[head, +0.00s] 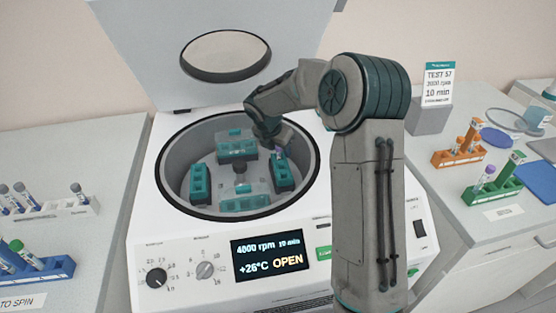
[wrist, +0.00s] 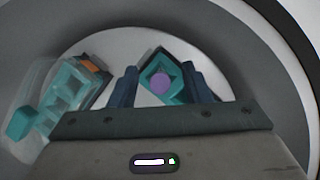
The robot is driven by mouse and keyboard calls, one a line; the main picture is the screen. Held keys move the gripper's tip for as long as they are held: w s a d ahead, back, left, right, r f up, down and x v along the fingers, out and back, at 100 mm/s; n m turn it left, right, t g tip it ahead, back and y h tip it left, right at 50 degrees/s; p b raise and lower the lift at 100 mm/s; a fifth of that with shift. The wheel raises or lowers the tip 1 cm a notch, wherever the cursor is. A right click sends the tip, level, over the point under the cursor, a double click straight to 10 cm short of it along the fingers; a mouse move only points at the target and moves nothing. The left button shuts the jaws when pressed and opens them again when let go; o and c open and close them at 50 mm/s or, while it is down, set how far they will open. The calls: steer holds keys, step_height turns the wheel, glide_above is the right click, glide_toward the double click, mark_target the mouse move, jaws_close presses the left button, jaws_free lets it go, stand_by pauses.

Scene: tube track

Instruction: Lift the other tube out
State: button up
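A purple-capped tube (wrist: 161,84) stands in a slot of a teal bucket (wrist: 152,67) in the wrist view. In the head view its cap is a small purple spot (head: 279,151) at the right bucket (head: 283,172) of the open centrifuge (head: 160,215). My gripper (wrist: 164,86) is over that bucket, with one finger on each side of the cap and visible gaps between. It is open and holds nothing. In the head view my gripper (head: 276,146) is partly hidden by my own wrist. The tube's body is hidden inside the bucket.
The raised lid (head: 220,40) stands behind the bowl. Other teal buckets (head: 199,183) ring the rotor hub (head: 240,170). On the right, a green rack (head: 490,188) holds a purple-capped tube, near an orange rack (head: 458,156). White (head: 50,211) and blue (head: 40,271) tube racks stand left.

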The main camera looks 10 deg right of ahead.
steer(key=c, duration=0.8)
step_height(320, 180, up, 12)
steer(key=p, duration=0.1)
steer(key=a, duration=1.8)
step_height(320, 180, up, 4)
steer(key=p, duration=0.4)
